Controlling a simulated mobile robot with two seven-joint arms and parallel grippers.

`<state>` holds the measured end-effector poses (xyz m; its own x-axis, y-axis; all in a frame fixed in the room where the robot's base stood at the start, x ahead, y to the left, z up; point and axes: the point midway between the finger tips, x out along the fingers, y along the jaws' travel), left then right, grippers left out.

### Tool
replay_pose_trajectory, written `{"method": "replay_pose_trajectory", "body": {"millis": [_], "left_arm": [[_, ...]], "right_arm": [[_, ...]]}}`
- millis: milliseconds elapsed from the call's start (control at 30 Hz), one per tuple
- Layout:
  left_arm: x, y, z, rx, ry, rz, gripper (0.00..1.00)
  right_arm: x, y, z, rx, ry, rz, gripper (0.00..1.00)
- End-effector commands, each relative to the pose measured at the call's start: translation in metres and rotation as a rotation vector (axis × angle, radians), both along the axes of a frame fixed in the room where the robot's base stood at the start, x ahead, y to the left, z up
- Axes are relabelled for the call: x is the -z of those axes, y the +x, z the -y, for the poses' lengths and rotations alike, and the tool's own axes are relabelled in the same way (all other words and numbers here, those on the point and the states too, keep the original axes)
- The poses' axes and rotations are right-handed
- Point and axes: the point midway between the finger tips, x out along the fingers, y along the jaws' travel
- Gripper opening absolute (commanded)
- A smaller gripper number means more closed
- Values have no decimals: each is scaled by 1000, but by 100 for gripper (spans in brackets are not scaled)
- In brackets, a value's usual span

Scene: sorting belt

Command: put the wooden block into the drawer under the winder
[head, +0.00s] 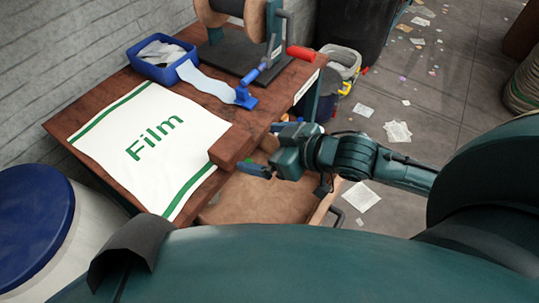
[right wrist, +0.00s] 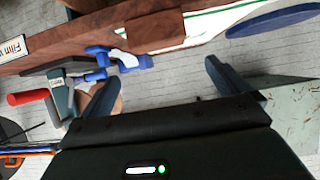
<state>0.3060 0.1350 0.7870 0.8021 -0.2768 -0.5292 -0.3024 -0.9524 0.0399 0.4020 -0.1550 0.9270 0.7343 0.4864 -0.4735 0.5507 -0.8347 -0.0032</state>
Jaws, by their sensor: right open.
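The wooden block (head: 236,145) is a reddish-brown bar lying at the table's front edge, partly on the Film sheet. It also shows in the right wrist view (right wrist: 152,31), ahead of the fingers. My right gripper (head: 264,149) is open and empty, just right of the block, with its fingers spread towards it and apart from it. Its fingers also show in the right wrist view (right wrist: 162,82). The drawer (head: 262,196) is pulled out below the table edge, and its visible floor is bare. The winder (head: 238,50) stands on the table's far end. My left gripper is not in view.
The white Film sheet (head: 100,125) covers much of the table (head: 70,118). A blue bin (head: 152,70) with pale film stands behind it. A blue-lidded drum (head: 30,222) is at the left. Paper scraps (head: 398,131) litter the floor at the right.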

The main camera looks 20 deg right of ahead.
Motion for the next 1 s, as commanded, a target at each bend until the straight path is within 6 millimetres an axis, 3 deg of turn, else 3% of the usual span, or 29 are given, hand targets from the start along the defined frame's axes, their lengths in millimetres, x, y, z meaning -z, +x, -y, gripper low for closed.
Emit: {"method": "replay_pose_trajectory", "body": {"millis": [233, 400, 533, 700, 1000], "left_arm": [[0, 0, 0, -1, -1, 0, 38], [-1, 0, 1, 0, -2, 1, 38], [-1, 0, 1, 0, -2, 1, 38], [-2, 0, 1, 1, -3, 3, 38], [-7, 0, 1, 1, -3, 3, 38]], "right_arm": [[55, -28, -22, 83, 77, -7, 100], [103, -61, -24, 191, 61, -32, 100], [128, -83, -22, 248, 29, -60, 100], [139, -96, -20, 274, 6, -72, 100], [136, -96, -20, 274, 3, -75, 100]]}}
